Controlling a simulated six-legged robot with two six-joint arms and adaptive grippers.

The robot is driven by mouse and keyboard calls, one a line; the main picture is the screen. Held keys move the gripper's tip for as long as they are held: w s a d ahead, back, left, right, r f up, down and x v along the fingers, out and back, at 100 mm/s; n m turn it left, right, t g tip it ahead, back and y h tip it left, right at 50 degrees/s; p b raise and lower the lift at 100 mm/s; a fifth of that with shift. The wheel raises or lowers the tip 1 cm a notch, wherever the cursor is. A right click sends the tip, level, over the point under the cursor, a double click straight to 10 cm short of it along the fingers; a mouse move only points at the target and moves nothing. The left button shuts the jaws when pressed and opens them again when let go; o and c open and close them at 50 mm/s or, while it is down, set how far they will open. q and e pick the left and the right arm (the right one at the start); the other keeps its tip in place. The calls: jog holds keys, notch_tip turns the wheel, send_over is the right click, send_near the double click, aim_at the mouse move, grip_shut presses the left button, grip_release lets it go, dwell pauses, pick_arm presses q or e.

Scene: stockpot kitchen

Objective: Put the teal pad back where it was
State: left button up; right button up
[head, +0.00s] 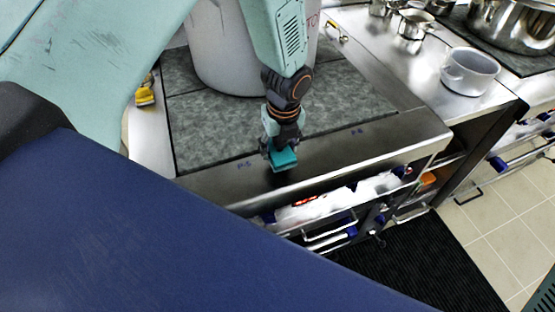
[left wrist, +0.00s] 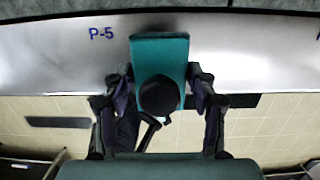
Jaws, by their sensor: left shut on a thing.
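The teal pad (head: 284,160) is at the front steel edge of the stove top in the head view, at the tip of my left gripper (head: 279,150). In the left wrist view the teal pad (left wrist: 160,48) is a flat block with a dark round knob on its near part. The fingers of my left gripper (left wrist: 162,88) are closed on it from both sides. The pad lies over the steel strip (left wrist: 245,50), right of a blue mark "P-5" (left wrist: 102,33). I cannot tell whether it touches the steel. My right gripper is not in view.
A large pale pot (head: 220,50) stands on the grey cooktop (head: 330,105) behind the gripper. Two small blue marks show on the front strip. Below it is an open drawer with white contents (head: 315,207).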

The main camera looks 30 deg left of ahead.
aim_at(280, 158)
pick_arm(q)
jog(key=shift+w+d+f, duration=0.15)
jog(key=shift+d+f, duration=0.15)
jog(key=shift+f, duration=0.3)
jog(key=f, duration=0.3)
jog(key=shift+s+a+b, duration=0.2)
jog(key=shift+s+b, duration=0.05)
jog(key=shift+b, duration=0.1)
jog(key=shift+w+d+f, duration=0.1)
jog(key=shift+w+f, duration=0.1)
jog(key=o, duration=1.3)
jog(key=shift+s+r, duration=0.1)
jog(key=shift+s, duration=0.1)
jog(key=shift+o, duration=0.2)
jog(key=shift+w, duration=0.1)
